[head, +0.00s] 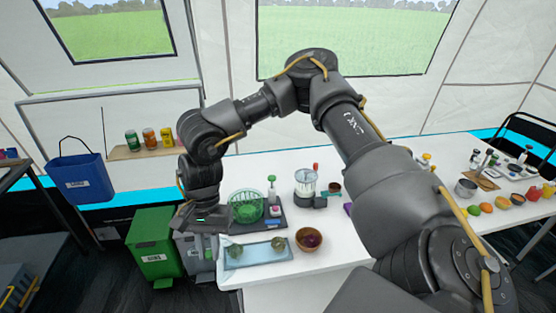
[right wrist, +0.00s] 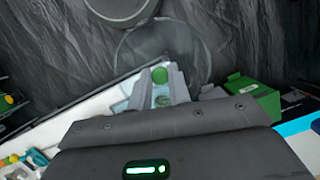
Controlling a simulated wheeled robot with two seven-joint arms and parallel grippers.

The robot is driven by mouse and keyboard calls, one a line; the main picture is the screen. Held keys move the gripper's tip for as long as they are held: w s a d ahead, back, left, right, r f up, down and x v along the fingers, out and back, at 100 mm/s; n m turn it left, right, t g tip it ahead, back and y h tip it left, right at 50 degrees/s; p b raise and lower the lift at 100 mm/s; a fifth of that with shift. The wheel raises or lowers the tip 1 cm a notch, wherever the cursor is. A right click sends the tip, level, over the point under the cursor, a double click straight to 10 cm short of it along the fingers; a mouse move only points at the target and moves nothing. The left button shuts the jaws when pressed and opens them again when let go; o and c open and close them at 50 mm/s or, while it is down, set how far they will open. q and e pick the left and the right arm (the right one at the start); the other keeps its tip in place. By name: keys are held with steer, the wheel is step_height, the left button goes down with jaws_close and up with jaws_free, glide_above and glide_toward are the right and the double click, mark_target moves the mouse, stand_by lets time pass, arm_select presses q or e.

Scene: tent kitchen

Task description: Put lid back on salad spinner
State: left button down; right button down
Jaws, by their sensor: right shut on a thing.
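The salad spinner's green, open-topped basket bowl (head: 246,208) stands on a dark mat on the white table in the head view. My right gripper (head: 201,228) is left of the bowl, out past the table's left edge above the bins. In the right wrist view my right gripper (right wrist: 161,92) is shut on a green knob (right wrist: 160,75). A clear round disc, which looks like the spinner lid (right wrist: 190,48), spreads out around the knob. In the head view I cannot make out the lid clearly. My left gripper is not in view.
A pale blue tray (head: 241,262) and a wooden bowl (head: 309,248) with a dark red item stand at the table's front. A clear-jar appliance (head: 306,183) and a green-topped device (head: 272,196) stand right of the spinner. A green bin (head: 153,248) is on the floor.

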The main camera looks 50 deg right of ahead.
mark_target(208, 238)
steer(key=shift+d, duration=0.1)
steer(key=w+d+m, duration=0.1)
steer(key=w+m, duration=0.1)
steer(key=w, duration=0.1)
steer(key=w+d+m+t+p, duration=0.1)
steer(key=w+m, duration=0.1)
steer(key=shift+d+r, duration=0.3)
steer(key=shift+r, duration=0.05)
steer(key=w+d+m+t+p, duration=0.1)
steer(key=w+d+m, duration=0.3)
steer(key=d+m, duration=0.3)
steer(key=w+d+m+t+p, duration=0.1)
steer(key=w+d+m, duration=0.4)
steer(key=d, duration=0.9)
steer(key=shift+w+d+f+m+t+h+p, duration=0.2)
steer(key=shift+m+t+h+p, duration=0.15)
steer(key=shift+m+t, duration=0.6)
steer(key=shift+m+g, duration=0.25)
